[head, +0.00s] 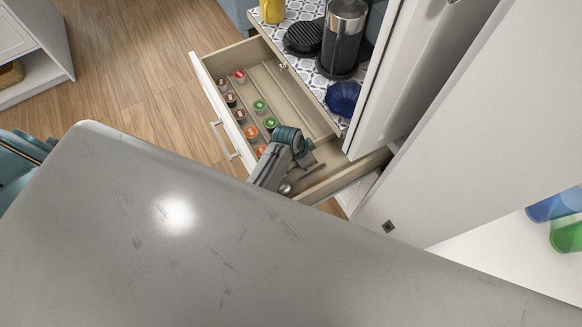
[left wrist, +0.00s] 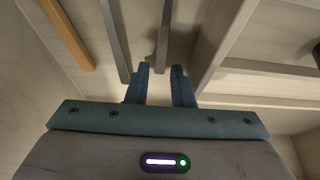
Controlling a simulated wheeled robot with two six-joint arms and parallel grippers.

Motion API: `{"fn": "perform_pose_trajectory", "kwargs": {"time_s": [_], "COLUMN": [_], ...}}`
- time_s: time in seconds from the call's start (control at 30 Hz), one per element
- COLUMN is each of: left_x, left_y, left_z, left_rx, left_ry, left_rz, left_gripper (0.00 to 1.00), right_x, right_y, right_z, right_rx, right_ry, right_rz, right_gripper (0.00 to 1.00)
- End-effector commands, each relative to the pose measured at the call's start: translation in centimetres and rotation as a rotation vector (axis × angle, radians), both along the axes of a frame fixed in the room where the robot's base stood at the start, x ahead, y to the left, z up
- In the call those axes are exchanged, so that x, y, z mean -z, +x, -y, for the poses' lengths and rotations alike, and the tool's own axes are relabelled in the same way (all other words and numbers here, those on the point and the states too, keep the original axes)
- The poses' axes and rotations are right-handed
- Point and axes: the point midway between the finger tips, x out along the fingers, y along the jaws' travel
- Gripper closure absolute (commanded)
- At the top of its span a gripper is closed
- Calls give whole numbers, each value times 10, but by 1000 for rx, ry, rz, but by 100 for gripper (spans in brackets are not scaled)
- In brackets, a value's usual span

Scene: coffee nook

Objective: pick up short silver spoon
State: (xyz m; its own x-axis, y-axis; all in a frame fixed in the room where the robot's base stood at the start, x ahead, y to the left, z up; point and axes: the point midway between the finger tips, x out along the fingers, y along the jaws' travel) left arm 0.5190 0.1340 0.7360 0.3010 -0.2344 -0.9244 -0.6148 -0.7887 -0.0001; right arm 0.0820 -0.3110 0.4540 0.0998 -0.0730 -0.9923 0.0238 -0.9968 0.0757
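My left gripper (head: 304,158) reaches down into the open drawer, in its near right part. In the left wrist view its two blue fingers (left wrist: 160,80) are apart, with a gap between them. A slim silver handle (left wrist: 162,38) lies ahead of the gap, its near end between or just beyond the fingertips; contact cannot be told. A second grey metal handle (left wrist: 114,38) lies to its left. Which one is the short silver spoon cannot be told. In the head view a silver spoon (head: 286,188) shows beside my arm, partly hidden. My right gripper is not in view.
A wooden handle (left wrist: 68,36) lies left of the metal ones. Wooden dividers split the drawer (head: 207,80), with several coffee pods (head: 260,106) in another section. A coffee machine (head: 343,38) and blue bowl (head: 342,98) stand above. A grey countertop (head: 200,240) fills the foreground.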

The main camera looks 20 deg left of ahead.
Motion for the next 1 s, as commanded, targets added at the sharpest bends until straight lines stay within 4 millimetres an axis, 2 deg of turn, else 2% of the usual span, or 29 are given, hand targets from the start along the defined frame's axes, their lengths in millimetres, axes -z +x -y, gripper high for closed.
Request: {"fn": "perform_pose_trajectory", "kwargs": {"time_s": [0.6,0.73,1.0], "left_x": [5,5,5], "left_y": [0,1,1], "left_z": [1,1,1], "left_rx": [0,0,0], "left_ry": [-1,0,0], "left_rz": [-1,0,0], "left_gripper": [79,100,100], "right_x": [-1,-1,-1], "right_y": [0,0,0], "right_z": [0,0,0], "right_rx": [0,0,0], "right_ry": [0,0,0], "right_rz": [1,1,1], "right_gripper": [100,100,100]}}
